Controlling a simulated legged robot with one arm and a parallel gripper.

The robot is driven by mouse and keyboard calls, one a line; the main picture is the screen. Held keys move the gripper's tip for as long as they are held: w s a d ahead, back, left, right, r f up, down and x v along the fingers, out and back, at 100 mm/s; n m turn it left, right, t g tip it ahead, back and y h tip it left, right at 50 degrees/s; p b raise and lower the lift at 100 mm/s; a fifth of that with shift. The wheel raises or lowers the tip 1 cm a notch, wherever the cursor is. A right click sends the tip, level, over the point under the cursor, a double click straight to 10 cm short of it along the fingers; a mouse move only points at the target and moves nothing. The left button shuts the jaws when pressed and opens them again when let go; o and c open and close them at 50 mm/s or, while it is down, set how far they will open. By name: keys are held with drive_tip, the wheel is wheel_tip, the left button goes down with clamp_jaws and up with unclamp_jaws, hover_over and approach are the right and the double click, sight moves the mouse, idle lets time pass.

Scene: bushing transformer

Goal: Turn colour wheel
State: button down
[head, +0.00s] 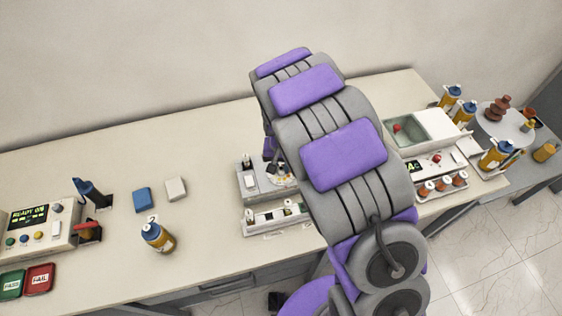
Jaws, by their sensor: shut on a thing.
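A small grey tester (257,181) stands on the bench in the middle of the head view. A pale disc with orange and dark marks, which looks like the colour wheel (281,179), sits on its top, partly hidden behind my arm. My gripper (274,164) reaches down at the disc and is mostly hidden by the arm links. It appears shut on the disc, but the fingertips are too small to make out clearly.
A white rack (277,218) lies in front of the tester. A blue block (142,200), white block (176,189) and yellow bottle (158,237) stand to the left. A display box (38,226) is far left. Trays and bottles crowd the right end. The back left bench is clear.

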sight(280, 168)
drive_tip(key=shift+s+m+p, duration=0.1)
drive_tip(key=shift+m+p, duration=0.2)
drive_tip(key=shift+m, duration=0.3)
drive_tip(key=c, duration=1.1)
unclamp_jaws()
drive_tip(key=shift+s+a, duration=0.1)
drive_tip(key=shift+o, duration=0.9)
drive_tip(key=shift+a, duration=0.1)
drive_tip(key=shift+w+r, duration=0.2)
drive_tip(key=shift+r, duration=0.35)
wheel_tip(280, 168, up, 16)
drive_tip(key=p, duration=0.1)
drive_tip(key=shift+r, duration=0.1)
